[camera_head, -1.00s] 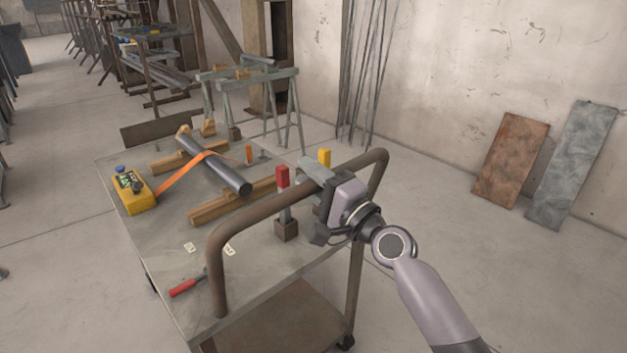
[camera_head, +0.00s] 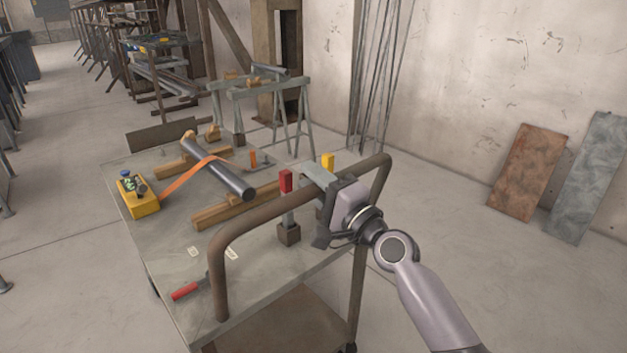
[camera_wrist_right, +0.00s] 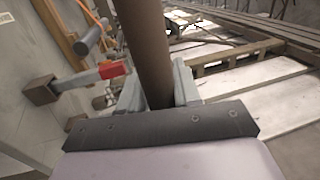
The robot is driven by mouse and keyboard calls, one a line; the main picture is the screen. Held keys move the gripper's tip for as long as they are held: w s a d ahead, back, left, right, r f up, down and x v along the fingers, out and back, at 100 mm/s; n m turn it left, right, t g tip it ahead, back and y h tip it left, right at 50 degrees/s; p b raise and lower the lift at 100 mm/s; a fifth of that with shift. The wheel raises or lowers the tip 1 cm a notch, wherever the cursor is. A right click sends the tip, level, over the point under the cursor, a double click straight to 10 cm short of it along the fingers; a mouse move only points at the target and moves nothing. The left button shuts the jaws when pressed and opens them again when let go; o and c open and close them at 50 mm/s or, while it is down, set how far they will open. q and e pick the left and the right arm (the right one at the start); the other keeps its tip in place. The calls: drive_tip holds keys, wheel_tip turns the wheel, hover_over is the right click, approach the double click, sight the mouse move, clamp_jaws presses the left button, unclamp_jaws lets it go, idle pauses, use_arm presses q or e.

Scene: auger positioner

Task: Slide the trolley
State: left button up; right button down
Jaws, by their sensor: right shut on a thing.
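The trolley (camera_head: 262,268) is a grey metal-topped cart with a brown tubular push handle (camera_head: 252,227) arching over its near end. My right gripper (camera_head: 318,184) is shut on the handle's upper bar, towards its right side. In the right wrist view the bar (camera_wrist_right: 146,45) runs between the two fingers of the gripper (camera_wrist_right: 158,88). On the trolley top lie a dark pipe (camera_head: 222,172) on wooden blocks with an orange strap, a yellow box (camera_head: 141,204) and a red-handled tool (camera_head: 186,291). My left gripper is not in view.
A clamp with a red grip (camera_head: 286,182) stands on the top near the handle. Grey sawhorses (camera_head: 290,112) stand beyond the trolley's far end. Two metal sheets (camera_head: 527,172) lean on the right wall. Floor is clear left and right of the trolley.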

drive_tip(key=shift+r, duration=0.25)
drive_tip(key=c, duration=0.9)
unclamp_jaws()
drive_tip(key=shift+w, duration=0.1)
drive_tip(key=shift+a+f, duration=0.1)
drive_tip(key=shift+f, duration=0.1)
drive_tip(key=v, duration=0.7)
